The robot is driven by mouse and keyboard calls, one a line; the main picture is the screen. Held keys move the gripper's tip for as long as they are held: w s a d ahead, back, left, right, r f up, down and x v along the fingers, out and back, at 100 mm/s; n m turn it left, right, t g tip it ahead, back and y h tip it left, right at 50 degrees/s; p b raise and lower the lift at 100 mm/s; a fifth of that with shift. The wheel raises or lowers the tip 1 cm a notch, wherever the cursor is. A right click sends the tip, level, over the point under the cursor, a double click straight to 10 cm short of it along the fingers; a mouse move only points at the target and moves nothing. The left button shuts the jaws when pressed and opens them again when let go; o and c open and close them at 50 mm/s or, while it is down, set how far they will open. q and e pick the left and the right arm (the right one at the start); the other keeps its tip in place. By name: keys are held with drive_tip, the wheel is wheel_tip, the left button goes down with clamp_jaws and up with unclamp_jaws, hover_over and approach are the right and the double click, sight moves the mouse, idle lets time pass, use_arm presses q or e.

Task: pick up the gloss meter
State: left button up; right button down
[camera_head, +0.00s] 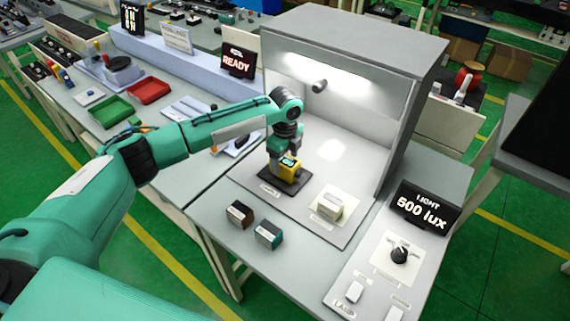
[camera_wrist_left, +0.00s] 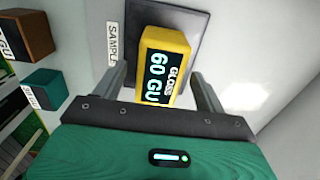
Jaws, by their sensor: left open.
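The gloss meter (camera_head: 290,169) is a small yellow block with a dark display, sitting on a dark square pad in the light booth. The dark pad (camera_wrist_left: 200,25) lies beside a "SAMPLE" label. My right gripper is not in view.
Two small blocks, one brown (camera_head: 240,214) and one teal (camera_head: 268,235), stand on the table in front of the booth. A pale block (camera_head: 330,205) sits right of the pad. The booth wall (camera_head: 398,140) rises to the right. A "500 lux" display (camera_head: 422,207) stands further right.

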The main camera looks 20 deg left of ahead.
sight(285, 159)
use_arm(q)
wheel_tip(285, 159, down, 2)
drive_tip(key=shift+f+p, duration=0.2)
drive_tip(key=shift+p, duration=0.1)
drive_tip(key=shift+f, duration=0.45)
drive_tip(key=c, duration=1.1)
drive_tip(key=shift+c, duration=0.5)
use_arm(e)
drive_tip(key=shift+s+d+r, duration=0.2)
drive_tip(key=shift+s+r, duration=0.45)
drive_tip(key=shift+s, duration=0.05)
use_arm(q)
drive_tip(key=shift+r, duration=0.2)
